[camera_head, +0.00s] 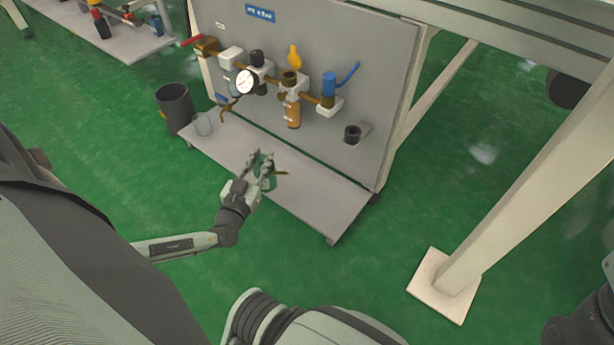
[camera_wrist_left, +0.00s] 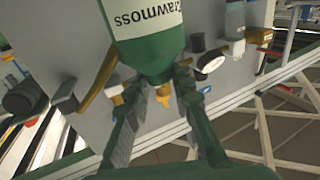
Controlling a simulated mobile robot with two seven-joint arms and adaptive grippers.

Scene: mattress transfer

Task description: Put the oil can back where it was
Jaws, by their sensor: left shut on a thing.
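The oil can is a green bottle (camera_wrist_left: 152,52) with a white label reading "Crawmoss", large at the top of the left wrist view. In the head view a little of the green can (camera_head: 271,181) and its thin yellowish spout show by my left gripper; the rest is hidden. My left gripper (camera_head: 262,160) is shut on the can above the grey bench shelf. Its fingers (camera_wrist_left: 165,92) also show in the left wrist view, against the can's narrowing end. I cannot tell whether the can touches the shelf. My right gripper is not in view.
A grey upright panel (camera_head: 385,75) behind the shelf (camera_head: 310,195) carries valves, a round gauge (camera_head: 246,82) and a black ring-like holder (camera_head: 352,134). The shelf's right part is clear.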

